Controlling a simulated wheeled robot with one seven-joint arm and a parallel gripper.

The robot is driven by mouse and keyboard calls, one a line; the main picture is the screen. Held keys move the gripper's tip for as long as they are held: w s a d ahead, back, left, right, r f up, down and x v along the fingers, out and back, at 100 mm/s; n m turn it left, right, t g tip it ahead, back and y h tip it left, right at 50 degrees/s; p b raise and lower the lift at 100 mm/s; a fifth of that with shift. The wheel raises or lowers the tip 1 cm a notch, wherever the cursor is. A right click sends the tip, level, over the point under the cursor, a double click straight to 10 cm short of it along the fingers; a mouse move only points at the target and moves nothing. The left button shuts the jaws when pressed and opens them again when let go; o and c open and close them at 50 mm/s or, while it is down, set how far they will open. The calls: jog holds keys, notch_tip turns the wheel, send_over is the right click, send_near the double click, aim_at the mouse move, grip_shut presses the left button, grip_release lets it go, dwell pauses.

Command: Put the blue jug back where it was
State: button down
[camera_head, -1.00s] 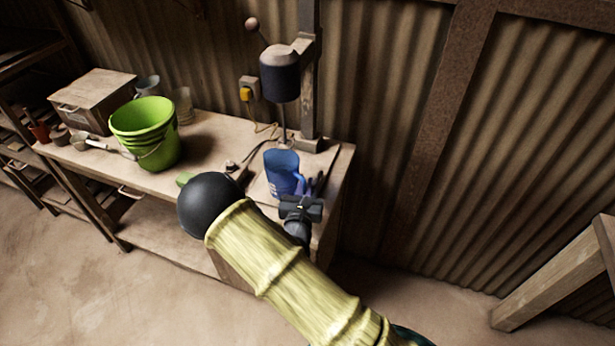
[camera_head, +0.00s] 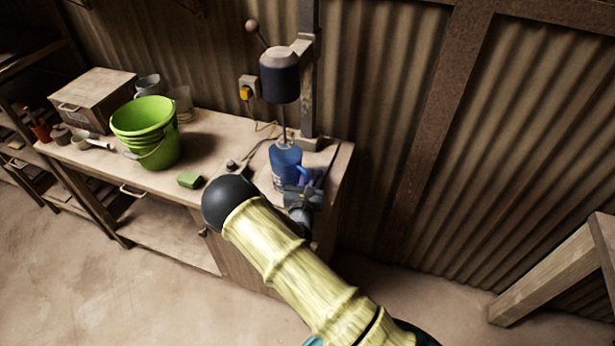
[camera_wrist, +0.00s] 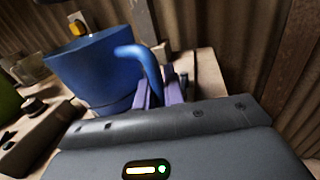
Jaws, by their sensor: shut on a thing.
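The blue jug (camera_head: 284,165) is at the right end of the workbench (camera_head: 213,134), below the drill press head (camera_head: 279,75). It also shows large in the wrist view (camera_wrist: 95,70), with its handle on the right side. My gripper (camera_head: 304,177) is at the jug's right side, and its purple fingers in the wrist view (camera_wrist: 160,93) are shut on the handle. The jug looks roughly upright. Whether its base touches the bench or the press's base I cannot tell, as my arm and gripper hide part of it.
A green bucket (camera_head: 147,132) stands on the bench to the left, with a wooden box (camera_head: 93,98) behind it. A small green block (camera_head: 190,180) lies near the front edge. The press column (camera_head: 309,60) rises close behind the jug. A yellow plug (camera_head: 246,92) with a cord is on the wall.

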jog(key=shift+f, duration=0.15)
jog(key=c, duration=1.9)
grip_release()
jog(key=shift+f, duration=0.1)
jog(key=shift+c, duration=0.2)
jog(key=o, duration=0.4)
jog(key=shift+o, duration=0.2)
jog(key=shift+s, duration=0.1)
jog(key=shift+r, duration=0.25)
jog(key=shift+s+f, duration=0.15)
jog(key=shift+s, duration=0.1)
jog(key=s+b, duration=0.1)
jog(key=s, duration=0.2)
jog(key=s+a+b, duration=0.1)
jog(key=s, duration=0.7)
jog(key=shift+s+a+b, duration=0.2)
jog(key=shift+a+b, duration=0.05)
jog(key=shift+b, duration=0.15)
